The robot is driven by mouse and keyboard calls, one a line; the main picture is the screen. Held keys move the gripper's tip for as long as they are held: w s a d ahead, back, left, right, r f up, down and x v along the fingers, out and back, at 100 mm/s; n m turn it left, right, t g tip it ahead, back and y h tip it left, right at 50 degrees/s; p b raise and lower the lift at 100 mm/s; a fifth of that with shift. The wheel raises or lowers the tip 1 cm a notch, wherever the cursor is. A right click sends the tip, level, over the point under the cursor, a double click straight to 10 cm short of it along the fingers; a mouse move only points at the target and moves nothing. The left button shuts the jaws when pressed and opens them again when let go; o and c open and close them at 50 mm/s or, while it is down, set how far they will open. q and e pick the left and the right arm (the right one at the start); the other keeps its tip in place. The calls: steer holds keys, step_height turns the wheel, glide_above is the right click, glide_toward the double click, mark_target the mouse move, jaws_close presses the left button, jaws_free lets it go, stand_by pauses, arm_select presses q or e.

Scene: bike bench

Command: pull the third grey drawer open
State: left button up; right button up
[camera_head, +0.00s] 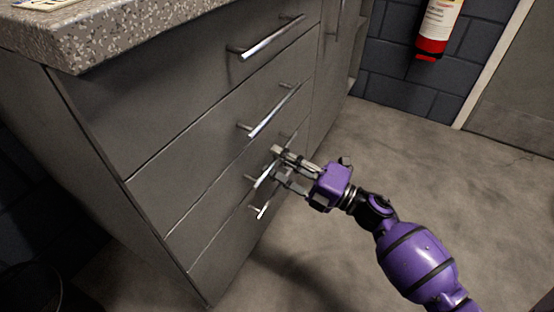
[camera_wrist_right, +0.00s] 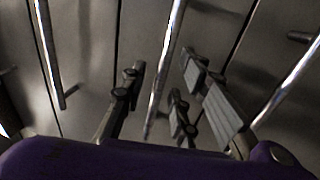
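The grey cabinet has a stack of drawers with bar handles, and all of them look shut. The third grey drawer (camera_head: 207,226) is low in the stack; its metal handle (camera_head: 264,177) is partly hidden by my right gripper. My right gripper (camera_head: 279,163) is at this handle, fingers pointing at the drawer front. In the right wrist view the fingers (camera_wrist_right: 163,86) are apart, with a handle bar (camera_wrist_right: 171,60) running between them. There is a gap on both sides, though contact is hard to judge. My left gripper is out of view.
The second drawer's handle (camera_head: 274,110) is just above the gripper and the lowest handle (camera_head: 262,211) just below. A speckled countertop (camera_head: 120,35) overhangs the drawers. The concrete floor (camera_head: 430,160) at the right is clear. A red fire extinguisher (camera_head: 432,46) hangs on the back wall.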

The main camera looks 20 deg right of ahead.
steer(key=shift+w+a, duration=0.25)
steer(key=shift+w, duration=0.1)
steer(key=shift+r, duration=0.1)
steer(key=shift+c, duration=0.5)
steer(key=c, duration=0.6)
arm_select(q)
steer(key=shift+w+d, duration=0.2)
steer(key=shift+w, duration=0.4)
arm_select(e)
jaws_close()
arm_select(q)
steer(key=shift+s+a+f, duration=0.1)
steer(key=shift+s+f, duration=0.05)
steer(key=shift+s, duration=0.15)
